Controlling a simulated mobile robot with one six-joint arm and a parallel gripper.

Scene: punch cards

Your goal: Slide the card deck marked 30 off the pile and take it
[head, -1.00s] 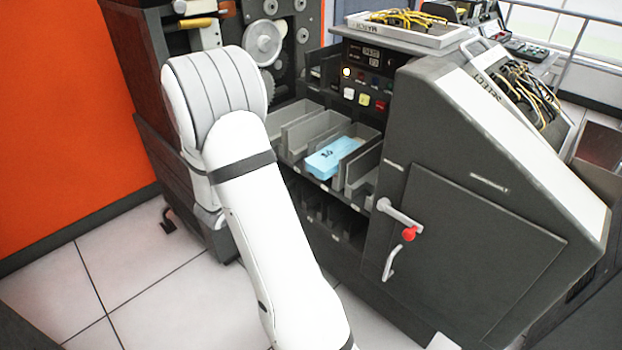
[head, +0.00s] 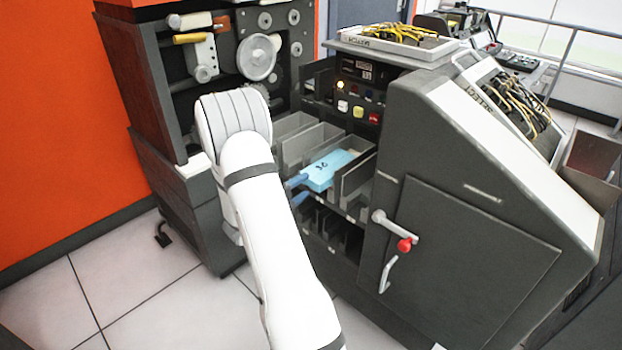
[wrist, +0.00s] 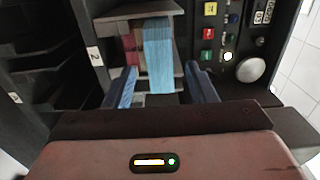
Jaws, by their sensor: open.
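The light-blue card deck (head: 329,168) carries a dark mark like 30, not clearly legible. It lies flat in a grey pocket of the machine's shelf, with its near end sticking out. In the wrist view the deck (wrist: 159,48) appears ahead, with tan and dark red cards beside it. My gripper (head: 297,190) is open, its two blue fingers at the deck's near end, one higher than the other. In the wrist view my gripper (wrist: 160,78) has a finger on each side of the deck's end in the picture. I cannot tell whether they touch it.
Upright grey dividers (head: 356,184) stand beside the deck. A control panel with lit buttons (head: 343,105) is above the shelf. A red-knobbed lever (head: 404,244) sticks out from the cabinet at the right. The floor (head: 120,270) in front is clear.

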